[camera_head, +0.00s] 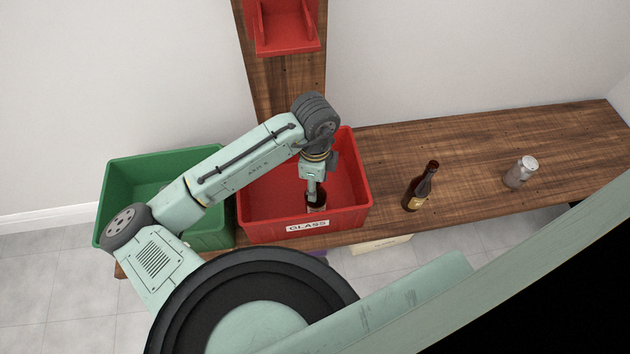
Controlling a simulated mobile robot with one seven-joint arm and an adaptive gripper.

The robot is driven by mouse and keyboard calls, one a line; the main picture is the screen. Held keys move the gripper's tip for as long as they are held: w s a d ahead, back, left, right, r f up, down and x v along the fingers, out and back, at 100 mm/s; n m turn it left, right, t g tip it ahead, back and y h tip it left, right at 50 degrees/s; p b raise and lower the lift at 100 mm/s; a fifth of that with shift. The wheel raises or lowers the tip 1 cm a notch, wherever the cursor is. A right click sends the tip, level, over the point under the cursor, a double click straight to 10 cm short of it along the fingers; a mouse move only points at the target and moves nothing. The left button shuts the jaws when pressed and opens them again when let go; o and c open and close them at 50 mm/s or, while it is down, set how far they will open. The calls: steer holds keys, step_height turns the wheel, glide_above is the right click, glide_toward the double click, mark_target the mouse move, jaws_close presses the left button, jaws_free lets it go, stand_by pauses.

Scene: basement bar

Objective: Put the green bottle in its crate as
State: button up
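A red crate (258,222) with a "GLASS" label on its front stands on the wooden counter. My gripper (316,197) points down inside this crate, near its front wall. A small dark shape with a pale lower edge shows at the gripper's tip. I cannot tell whether it is part of a bottle or of the fingers, so whether the gripper holds something is unclear. No clearly green bottle shows. A dark brown bottle (419,188) with a tan label stands upright on the counter, right of the red crate.
A green crate (120,190) stands left of the red one, partly behind my arm. A silver can (520,172) stands farther right on the wooden counter (460,150). A red holder (287,35) hangs on the wooden upright behind. The counter between bottle and can is clear.

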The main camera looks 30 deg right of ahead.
steer(key=o, duration=0.4)
step_height(320, 180, up, 13)
steer(key=shift+r+p, duration=0.15)
steer(key=shift+p, duration=0.25)
stand_by(0.6)
